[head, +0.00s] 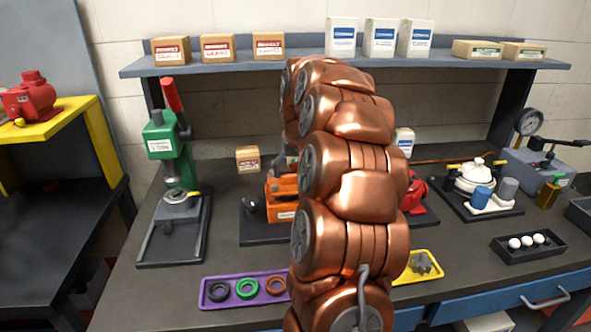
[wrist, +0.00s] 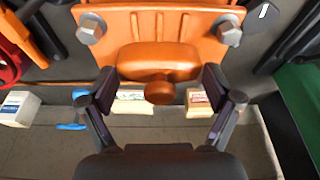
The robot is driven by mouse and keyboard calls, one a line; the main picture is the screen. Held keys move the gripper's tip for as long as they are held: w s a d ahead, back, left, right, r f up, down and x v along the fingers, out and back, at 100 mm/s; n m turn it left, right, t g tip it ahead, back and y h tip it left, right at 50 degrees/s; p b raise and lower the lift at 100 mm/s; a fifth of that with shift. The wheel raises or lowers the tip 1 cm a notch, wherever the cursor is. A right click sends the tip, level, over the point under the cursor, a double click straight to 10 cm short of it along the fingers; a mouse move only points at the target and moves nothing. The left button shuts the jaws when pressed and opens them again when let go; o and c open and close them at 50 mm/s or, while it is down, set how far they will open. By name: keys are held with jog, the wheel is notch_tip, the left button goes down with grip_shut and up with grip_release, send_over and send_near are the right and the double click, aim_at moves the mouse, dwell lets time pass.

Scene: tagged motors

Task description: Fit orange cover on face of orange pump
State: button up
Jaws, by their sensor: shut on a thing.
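The orange pump (head: 281,212) stands on a dark base plate on the bench in the head view, its right side hidden by my copper arm. In the wrist view, the orange cover (wrist: 158,58) is a rounded block with a round knob. My gripper (wrist: 158,80) is shut on it, one fingertip on each side. Behind it is a wide orange surface of the pump (wrist: 185,25) with a hex bolt at left and right. I cannot tell whether the cover touches the pump.
A green press (head: 165,150) stands left of the pump. A red unit (head: 414,195) and a white unit (head: 478,180) stand to the right. A purple tray (head: 211,303) with rings and a yellow tray (head: 432,268) lie in front. Boxes line the shelf (head: 300,62) above.

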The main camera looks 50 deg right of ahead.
jog(key=shift+f+b, duration=1)
jog(key=shift+f, duration=0.6)
dwell(0.3)
jog(key=o, duration=1.5)
jog(key=shift+o, duration=0.2)
jog(key=shift+r+p, duration=0.4)
jog(key=shift+r, duration=2.55)
jog(key=shift+r, duration=0.1)
jog(key=shift+r, duration=0.3)
jog(key=v, duration=1.1)
